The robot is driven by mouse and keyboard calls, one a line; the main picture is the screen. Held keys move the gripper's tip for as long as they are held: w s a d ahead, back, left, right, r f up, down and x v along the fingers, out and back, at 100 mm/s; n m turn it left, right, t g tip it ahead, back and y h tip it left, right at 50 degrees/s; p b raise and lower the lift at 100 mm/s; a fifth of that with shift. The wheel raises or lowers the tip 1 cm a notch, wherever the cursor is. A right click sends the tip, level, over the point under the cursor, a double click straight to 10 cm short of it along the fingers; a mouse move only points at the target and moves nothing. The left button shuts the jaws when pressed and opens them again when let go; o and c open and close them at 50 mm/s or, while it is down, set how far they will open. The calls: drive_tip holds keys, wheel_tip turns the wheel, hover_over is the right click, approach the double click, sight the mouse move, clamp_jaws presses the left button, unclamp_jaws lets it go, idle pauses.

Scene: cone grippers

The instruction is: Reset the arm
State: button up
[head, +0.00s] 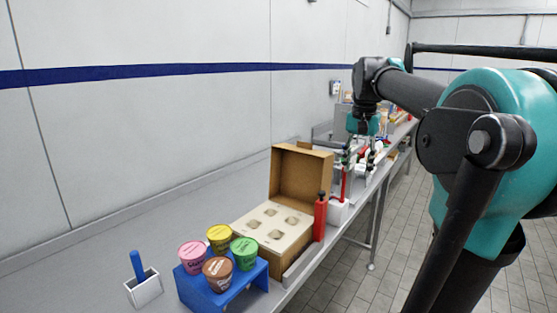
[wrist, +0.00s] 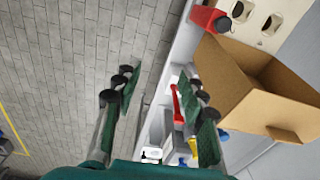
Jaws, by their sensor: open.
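My gripper (head: 361,157) is at the end of my teal and black arm in the head view, above the far part of the table (head: 120,236), beyond the open cardboard box. In the wrist view my gripper (wrist: 165,115) points down with its two green-padded fingers wide apart. Nothing is held between them. Below the fingers the wrist view shows the table edge, the tiled floor and some small red, white, yellow and blue items.
An open cardboard box (head: 300,172) with an insert with several holes stands near the table's right edge. A red bottle (head: 320,217) is beside it. A blue stand (head: 215,287) holds several coloured cups. A white holder (head: 146,290) with a blue handle is left of it. The table's left part is clear.

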drive_tip(key=s+a+f+n+t, duration=0.1)
drive_tip(key=s+f, duration=0.4)
drive_tip(key=f, duration=0.6)
drive_tip(key=s+a+f+n+t, duration=0.1)
drive_tip(key=s+f+n, duration=0.2)
drive_tip(key=f, duration=0.8)
drive_tip(key=s+a+f+n+t, duration=0.1)
drive_tip(key=s+a+f+n, duration=0.1)
drive_tip(key=s+f, duration=0.6)
wheel_tip(320, 180, down, 3)
drive_tip(key=shift+f+t, duration=0.1)
drive_tip(key=shift+t, duration=0.2)
